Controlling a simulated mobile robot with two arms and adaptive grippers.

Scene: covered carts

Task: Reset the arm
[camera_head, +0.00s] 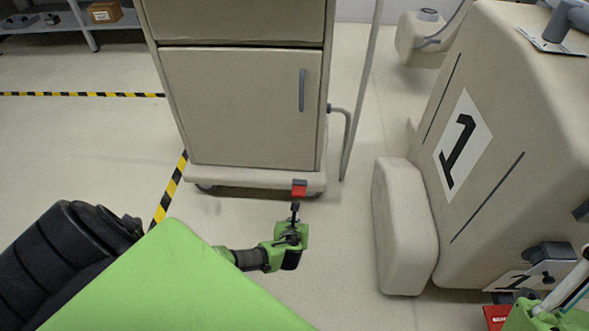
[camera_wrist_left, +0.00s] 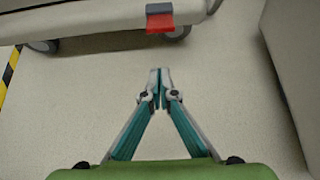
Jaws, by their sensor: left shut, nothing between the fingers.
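My left gripper (camera_head: 295,208) is in the lower middle of the head view, over the floor in front of a beige cart (camera_head: 240,108). Its fingertips meet in the left wrist view (camera_wrist_left: 160,76), with nothing between them. The cart's red pedal (camera_head: 299,189) is just beyond the fingertips, and a gap of floor shows between them in the wrist view (camera_wrist_left: 160,22). Part of my right gripper (camera_head: 572,287) shows at the lower right edge of the head view; its fingertips are not clear.
A large beige machine (camera_head: 510,150) marked 1 stands on the right. A low shelf (camera_head: 60,20) with a cardboard box (camera_head: 105,12) is at the back left. Black and yellow tape (camera_head: 80,94) marks the floor. Open floor (camera_head: 345,230) lies between the cart and machine.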

